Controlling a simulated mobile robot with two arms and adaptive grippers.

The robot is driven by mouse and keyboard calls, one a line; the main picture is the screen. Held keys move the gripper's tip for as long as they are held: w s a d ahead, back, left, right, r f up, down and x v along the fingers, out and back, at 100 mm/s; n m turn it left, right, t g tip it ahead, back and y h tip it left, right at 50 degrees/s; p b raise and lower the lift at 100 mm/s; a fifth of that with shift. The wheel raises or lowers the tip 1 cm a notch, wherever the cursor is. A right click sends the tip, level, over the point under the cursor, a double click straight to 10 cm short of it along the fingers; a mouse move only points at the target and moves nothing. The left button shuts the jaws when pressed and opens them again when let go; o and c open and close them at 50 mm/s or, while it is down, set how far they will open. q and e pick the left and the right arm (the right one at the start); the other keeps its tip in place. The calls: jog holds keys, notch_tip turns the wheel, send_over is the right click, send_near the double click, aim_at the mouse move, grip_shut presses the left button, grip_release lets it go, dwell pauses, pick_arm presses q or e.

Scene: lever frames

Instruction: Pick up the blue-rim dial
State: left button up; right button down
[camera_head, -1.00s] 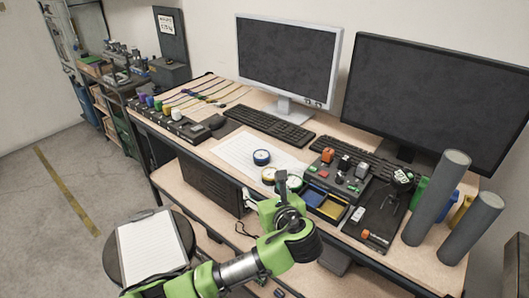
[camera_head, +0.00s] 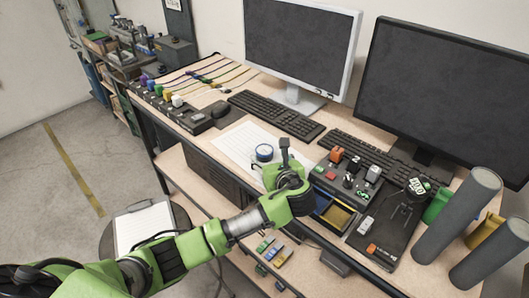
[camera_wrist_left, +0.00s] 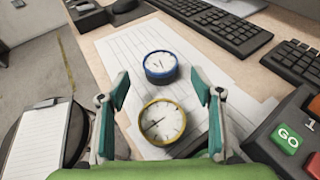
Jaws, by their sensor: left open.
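The blue-rim dial (camera_head: 264,152) lies on a white lined sheet (camera_head: 240,147) on the desk. It has a white face and also shows in the left wrist view (camera_wrist_left: 160,66). A yellow-rim dial (camera_wrist_left: 162,122) lies just nearer to my wrist; in the head view my gripper hides it. My left gripper (camera_head: 284,160) is over the desk edge, just right of the blue-rim dial. In the wrist view its open fingers (camera_wrist_left: 163,88) stand either side of the dials, with nothing held; the blue-rim dial lies just beyond the fingertips. My right gripper is not in view.
Two keyboards (camera_head: 276,117) and two monitors (camera_head: 300,45) stand behind the sheet. A control box with buttons (camera_head: 345,175) and a tray with blue and yellow compartments (camera_head: 335,212) are to the right. Grey cylinders (camera_head: 455,215) stand at the far right.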

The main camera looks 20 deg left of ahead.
aim_at(265, 150)
pick_arm(q)
jog(key=shift+w+a+f, duration=0.2)
jog(key=shift+w, duration=0.15)
jog(key=shift+w+a+p, duration=0.3)
jog(key=shift+w+a, duration=0.05)
jog(key=shift+w, duration=0.05)
jog(key=x, duration=0.3)
jog(key=shift+w+p, duration=0.1)
jog(key=shift+p, duration=0.2)
jog(key=shift+w+a+f, duration=0.25)
jog(key=shift+w+f, duration=0.05)
jog(key=shift+w, duration=0.05)
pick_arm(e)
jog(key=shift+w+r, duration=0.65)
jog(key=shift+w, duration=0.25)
pick_arm(q)
jog(key=shift+s, duration=0.1)
jog(key=c, duration=1.3)
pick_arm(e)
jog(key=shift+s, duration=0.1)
